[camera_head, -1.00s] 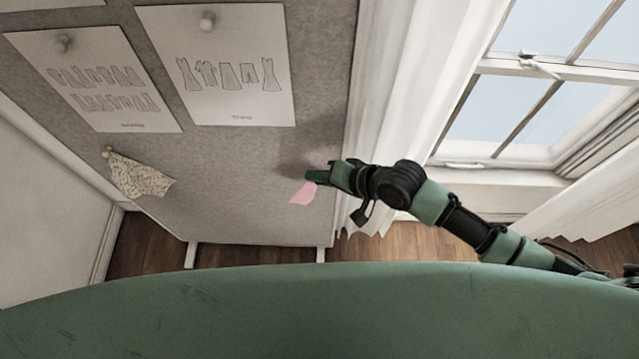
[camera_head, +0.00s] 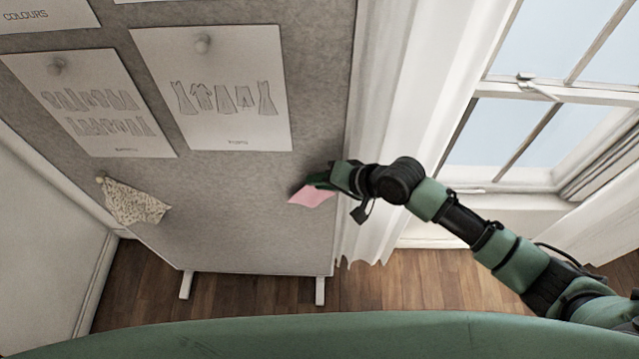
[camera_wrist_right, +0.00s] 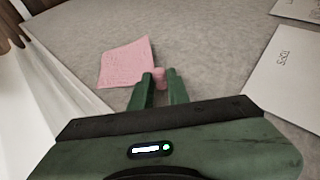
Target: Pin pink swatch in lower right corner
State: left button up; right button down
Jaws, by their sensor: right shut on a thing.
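The pink swatch (camera_head: 312,196) is at the lower right part of the grey pinboard (camera_head: 235,225), close to the board's right edge. In the right wrist view the swatch (camera_wrist_right: 127,63) lies left of the fingertips, looking flat against or very near the board. My right gripper (camera_head: 322,181) is shut on a small pink pin (camera_wrist_right: 159,75), whose head shows between the fingertips (camera_wrist_right: 161,80) at the swatch's corner. I cannot tell whether the pin has entered the board. My left gripper is not in view.
Pinned paper sheets (camera_head: 215,125) hang higher on the board. A patterned swatch (camera_head: 135,203) hangs at its lower left. A white curtain (camera_head: 395,110) and window stand just right of the board. Wood floor (camera_head: 240,300) shows below.

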dwell(0.3)
jog(key=shift+w, duration=0.4)
dwell(0.6)
jog(key=c, duration=1.3)
grip_release()
jog(key=shift+d, duration=0.1)
